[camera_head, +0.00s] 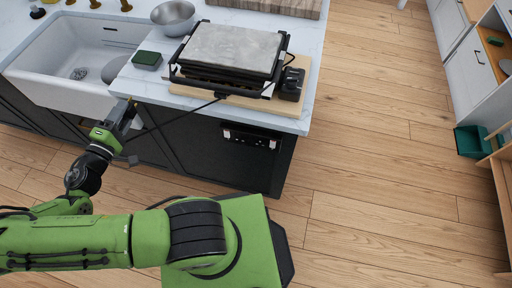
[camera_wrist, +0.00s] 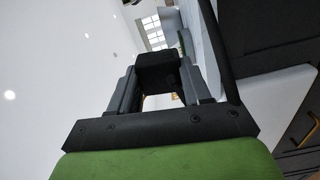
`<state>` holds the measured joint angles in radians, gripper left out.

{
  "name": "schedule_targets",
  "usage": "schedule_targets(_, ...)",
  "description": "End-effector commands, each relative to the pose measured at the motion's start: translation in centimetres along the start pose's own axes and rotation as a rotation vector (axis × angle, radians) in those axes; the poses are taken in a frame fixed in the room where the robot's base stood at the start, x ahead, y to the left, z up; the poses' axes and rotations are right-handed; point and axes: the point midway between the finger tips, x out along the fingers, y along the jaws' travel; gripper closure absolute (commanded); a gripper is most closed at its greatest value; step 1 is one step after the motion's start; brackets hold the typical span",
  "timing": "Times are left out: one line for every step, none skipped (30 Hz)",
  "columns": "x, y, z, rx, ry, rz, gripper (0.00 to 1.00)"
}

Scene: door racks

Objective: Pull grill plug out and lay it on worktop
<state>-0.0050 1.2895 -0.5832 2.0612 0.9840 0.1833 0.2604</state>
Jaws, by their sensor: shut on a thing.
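The grill (camera_head: 233,50) is a wide press with a grey top plate, on a wooden board on the worktop (camera_head: 180,91). Its black cable (camera_head: 190,109) hangs over the front edge and runs left to my gripper (camera_head: 125,110). The cable (camera_wrist: 216,45) passes beside the right finger. The plug is hard to make out in the head view. A black socket panel (camera_head: 250,137) is on the cabinet front, apart from the plug.
A dark green sponge (camera_head: 147,59) lies on the worktop behind my gripper, with a metal bowl (camera_head: 174,17) farther back. The white sink (camera_head: 70,65) is to the left. Bare worktop lies between sponge and front edge. A green bin (camera_head: 471,142) stands far right.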

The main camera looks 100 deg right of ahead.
Motion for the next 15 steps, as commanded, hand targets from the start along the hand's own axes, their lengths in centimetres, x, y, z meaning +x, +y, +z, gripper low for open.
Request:
schedule_targets(-0.03, -1.07, 0.13, 0.075, 0.0, -0.001, 1.0)
schedule_targets(-0.03, -1.15, 0.15, 0.12, 0.0, -0.001, 1.0)
schedule_targets(-0.05, -1.19, 0.14, 0.177, 0.0, -0.002, 1.0)
schedule_targets(-0.04, -1.22, 0.17, 0.218, -0.001, -0.001, 1.0)
schedule_targets(-0.04, -1.21, 0.17, 0.259, -0.001, -0.002, 1.0)
schedule_targets(-0.03, -1.22, 0.17, 0.312, -0.001, -0.001, 1.0)
schedule_targets(-0.02, -1.22, 0.17, 0.351, -0.001, -0.002, 1.0)
schedule_targets(-0.02, -1.23, 0.16, 0.387, -0.001, -0.002, 1.0)
schedule_targets(-0.02, -1.25, 0.17, 0.437, -0.001, -0.002, 1.0)
schedule_targets(-0.02, -1.25, 0.17, 0.473, -0.001, -0.003, 1.0)
schedule_targets(-0.02, -1.23, 0.16, 0.509, -0.001, -0.002, 1.0)
schedule_targets(-0.01, -1.21, 0.18, 0.556, -0.001, -0.002, 1.0)
schedule_targets(-0.02, -1.21, 0.16, 0.589, 0.0, -0.002, 1.0)
schedule_targets(-0.04, -1.2, 0.15, 0.624, 0.0, -0.002, 1.0)
schedule_targets(-0.04, -1.22, 0.16, 0.669, 0.0, -0.002, 1.0)
